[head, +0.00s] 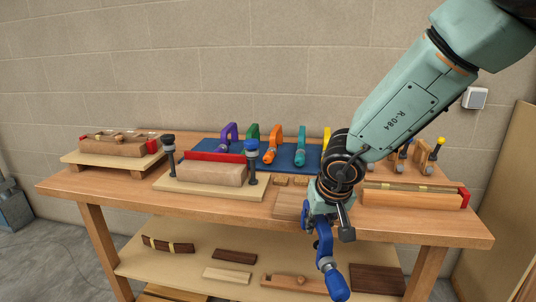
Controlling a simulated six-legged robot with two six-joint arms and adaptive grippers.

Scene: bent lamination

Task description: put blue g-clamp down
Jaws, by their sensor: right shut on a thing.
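The blue g-clamp (324,248) hangs in my right gripper (322,208), its blue handle pointing down toward the lower shelf. The gripper is shut on it, in front of the workbench's front edge. The fingertips are partly hidden by the wrist and the clamp. On the workbench (120,184) a dark blue mat (287,157) carries a purple clamp (229,135), a green clamp (253,135), an orange clamp (272,144), a teal clamp (300,146) and a yellow clamp (326,137). My left gripper is not in view.
A wooden form with a red strip (210,172) and two upright clamps stands left of centre. Another form (113,146) sits at far left, and one with a red end (412,197) at right. The lower shelf (190,262) holds several wood pieces. A block wall stands behind.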

